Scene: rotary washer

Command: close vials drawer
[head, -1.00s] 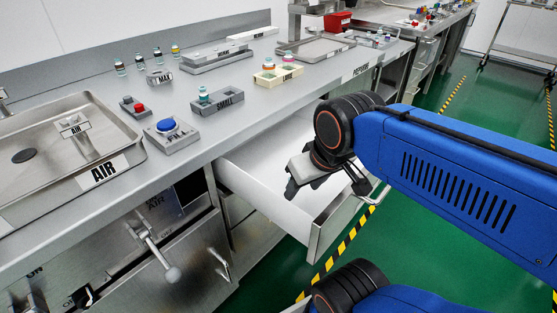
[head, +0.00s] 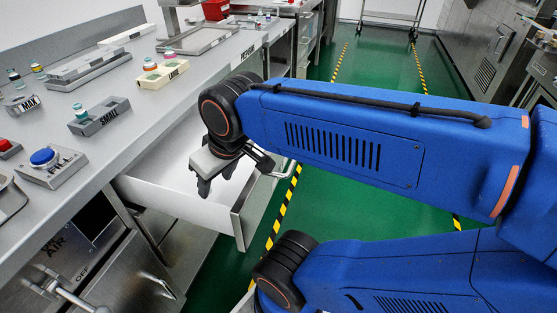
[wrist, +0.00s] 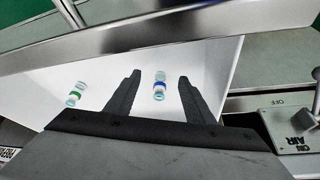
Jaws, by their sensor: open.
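The vials drawer (head: 165,200) is pulled out from under the steel counter, with a white inside and a metal front panel (head: 252,208) with a bar handle. In the wrist view the drawer (wrist: 215,65) holds a vial with a blue band (wrist: 159,88) and a vial with a green band (wrist: 75,95), both lying on its floor. My gripper (head: 217,190) is open and points down over the drawer, behind its front panel. In the wrist view its two fingers (wrist: 158,85) frame the blue-banded vial from above; no contact shows. My arm hides part of the drawer in the head view.
The counter above carries a blue button box (head: 45,160), a small grey rack (head: 98,118) and a cream rack (head: 162,74). An air valve panel (wrist: 292,120) is beside the drawer. Green floor (head: 330,200) is open to the right.

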